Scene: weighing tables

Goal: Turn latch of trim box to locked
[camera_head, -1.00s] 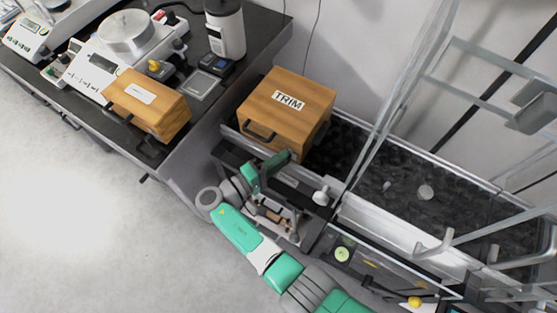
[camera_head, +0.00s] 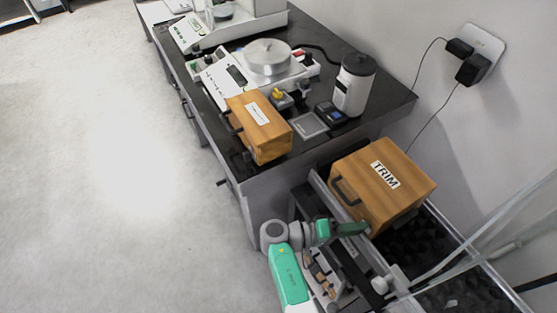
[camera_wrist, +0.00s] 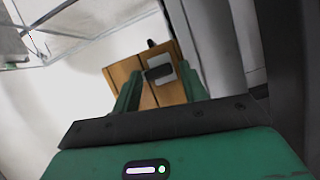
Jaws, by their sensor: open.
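The trim box (camera_head: 405,198) is a wooden box with a black handle (camera_head: 343,189) on its front and a "TRIM" label on top. It stands beside the bench end at the right of the head view. My green gripper (camera_head: 357,229) is at the lower right of the box's front face. In the wrist view my gripper (camera_wrist: 160,86) is open, its fingers on either side of a small dark piece on a pale plate (camera_wrist: 160,71), in front of a wooden face (camera_wrist: 121,72). I cannot tell whether this piece is the latch, nor its position. Contact is unclear.
A smaller wooden box (camera_head: 258,128), a balance (camera_head: 268,60), a white canister (camera_head: 354,85) and small devices stand on the black bench (camera_head: 325,60). Clear panels and a dark-lined tray (camera_head: 408,255) lie right of my arm. The floor at left is free.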

